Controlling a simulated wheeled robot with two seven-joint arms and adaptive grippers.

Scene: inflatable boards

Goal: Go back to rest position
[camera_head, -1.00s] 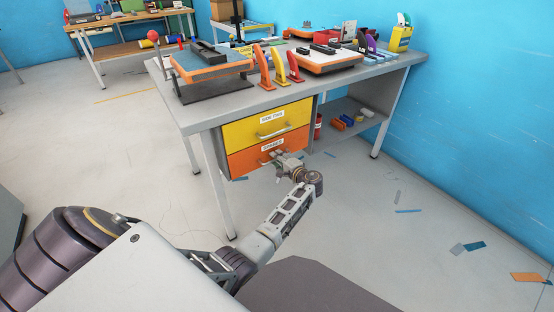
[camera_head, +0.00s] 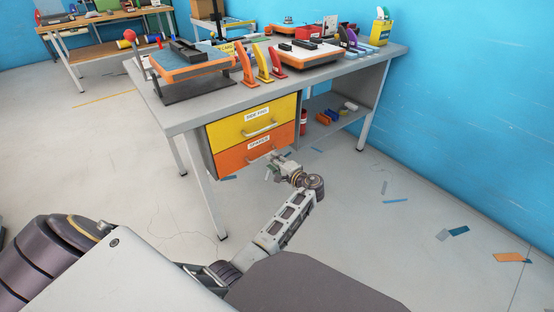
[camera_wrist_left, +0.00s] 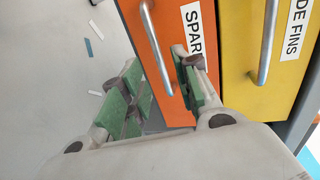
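My left gripper (camera_head: 276,167) is just in front of the workbench's lower orange drawer (camera_head: 233,159), close to the right end of its metal handle (camera_head: 262,156). In the left wrist view the green-padded fingers (camera_wrist_left: 162,88) are spread apart with nothing held between them. The yellow drawer (camera_head: 233,130) sits above the orange one. Both drawers look shut. My right gripper is not in either view.
The grey workbench (camera_head: 190,117) carries an orange-edged machine (camera_head: 190,66), red and yellow fins (camera_head: 262,63) and boxes. A shelf under it holds small coloured rolls (camera_head: 325,117). A blue wall (camera_head: 470,120) stands at right. The floor is open at left.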

